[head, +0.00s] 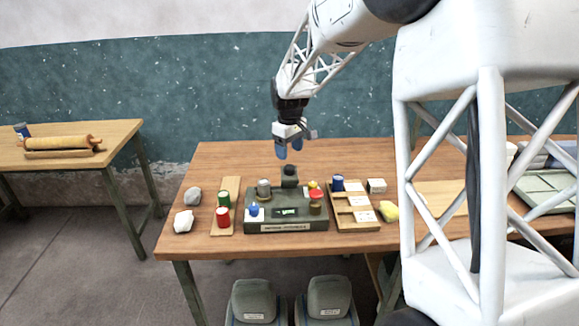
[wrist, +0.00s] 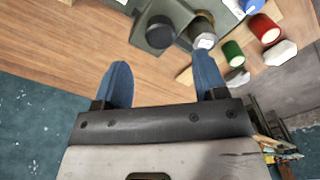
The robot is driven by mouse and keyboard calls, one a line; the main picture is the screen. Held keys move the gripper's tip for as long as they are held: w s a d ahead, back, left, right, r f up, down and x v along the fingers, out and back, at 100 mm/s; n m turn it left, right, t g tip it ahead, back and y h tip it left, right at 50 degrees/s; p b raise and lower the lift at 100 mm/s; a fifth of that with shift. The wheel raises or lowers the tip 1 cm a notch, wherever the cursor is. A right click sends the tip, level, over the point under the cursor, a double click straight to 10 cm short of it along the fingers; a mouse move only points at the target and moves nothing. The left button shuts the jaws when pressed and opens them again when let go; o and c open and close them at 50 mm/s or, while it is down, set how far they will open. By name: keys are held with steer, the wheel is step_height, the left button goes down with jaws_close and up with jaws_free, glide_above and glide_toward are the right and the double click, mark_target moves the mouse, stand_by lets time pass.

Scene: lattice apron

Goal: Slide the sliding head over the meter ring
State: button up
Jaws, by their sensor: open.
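A dark green instrument box (head: 260,225) with a front label and a small lit window stands on the table. A dark upright cylinder (head: 289,172) rises at its back edge; its round top also shows in the wrist view (wrist: 160,32). A grey metal cylinder (head: 264,188) stands at the box's back left and shows in the wrist view (wrist: 203,33). I cannot tell which parts are the sliding head and the meter ring. My gripper (head: 289,149) is open and empty above the dark cylinder. Its blue fingers (wrist: 162,60) are spread apart in the wrist view.
Left of the box, a wooden strip holds a green spool (head: 224,199) and a red spool (head: 222,217), beside pale rocks (head: 184,221). Right of it, a wooden tray (head: 341,200) sits near a blue cylinder (head: 338,183) and yellow lump (head: 389,211). Table behind is clear.

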mark_target(290, 166)
steer(key=shift+f, duration=3.15)
jaws_close()
steer(key=shift+a, duration=4.5)
jaws_free()
steer(key=shift+r, duration=0.15)
